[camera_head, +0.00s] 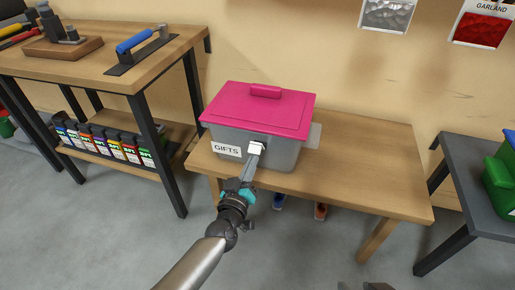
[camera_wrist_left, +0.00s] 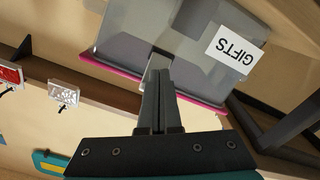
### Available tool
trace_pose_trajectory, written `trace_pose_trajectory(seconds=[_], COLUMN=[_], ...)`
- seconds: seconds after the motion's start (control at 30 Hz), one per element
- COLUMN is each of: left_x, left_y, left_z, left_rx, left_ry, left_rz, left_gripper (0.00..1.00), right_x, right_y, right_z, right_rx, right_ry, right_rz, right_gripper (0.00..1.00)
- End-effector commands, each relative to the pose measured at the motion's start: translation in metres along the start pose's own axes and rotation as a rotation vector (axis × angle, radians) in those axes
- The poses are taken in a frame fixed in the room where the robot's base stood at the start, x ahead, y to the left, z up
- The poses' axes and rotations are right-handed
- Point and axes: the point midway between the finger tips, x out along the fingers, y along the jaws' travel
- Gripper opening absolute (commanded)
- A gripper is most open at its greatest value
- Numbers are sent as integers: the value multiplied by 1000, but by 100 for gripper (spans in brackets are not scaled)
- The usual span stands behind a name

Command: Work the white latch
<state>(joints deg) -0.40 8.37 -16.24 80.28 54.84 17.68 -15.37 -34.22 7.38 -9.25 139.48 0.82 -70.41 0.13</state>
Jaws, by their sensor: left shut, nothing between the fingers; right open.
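A grey box (camera_head: 287,157) with a pink lid (camera_head: 258,108) and a GIFTS label stands on a wooden table. The white latch (camera_head: 256,146) is on the box's front, right of the label. My left gripper (camera_head: 253,158) is shut and empty, its fingertips at the latch. In the left wrist view the shut fingers (camera_wrist_left: 158,80) reach the latch (camera_wrist_left: 159,61) and partly cover it; I cannot tell whether they touch it. The lid lies closed on the box. Only dark tips of my right gripper (camera_head: 366,286) show at the bottom edge, open and away from the box.
The wooden table (camera_head: 370,178) is clear to the right of the box. A dark table (camera_head: 478,165) with a green object stands at right.

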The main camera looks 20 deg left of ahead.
Motion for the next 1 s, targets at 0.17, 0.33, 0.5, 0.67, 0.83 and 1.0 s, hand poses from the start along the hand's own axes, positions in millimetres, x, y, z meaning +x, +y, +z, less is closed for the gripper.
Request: trace_pose_trajectory(seconds=[0.17, 0.33, 0.5, 0.67, 0.83, 1.0], left_x=[0, 0, 1, 3, 5, 5], left_y=[0, 0, 1, 4, 7, 7], left_z=[0, 0, -2, -8, -13, -13], left_rx=[0, 0, 0, 1, 0, -1], left_ry=[0, 0, 0, 1, 1, 1], left_rz=[0, 0, 0, 0, 0, 0], left_gripper=[0, 0, 0, 0, 0, 0], right_x=[0, 0, -2, -7, -12, -12], right_y=[0, 0, -1, -1, 0, 0], right_z=[0, 0, -1, -5, -8, -8], right_rx=[0, 0, 0, 0, 0, 0], right_ry=[0, 0, 0, 0, 0, 0], right_rz=[0, -1, -2, -1, -1, -1], right_gripper=[50, 50, 50, 50, 50, 50])
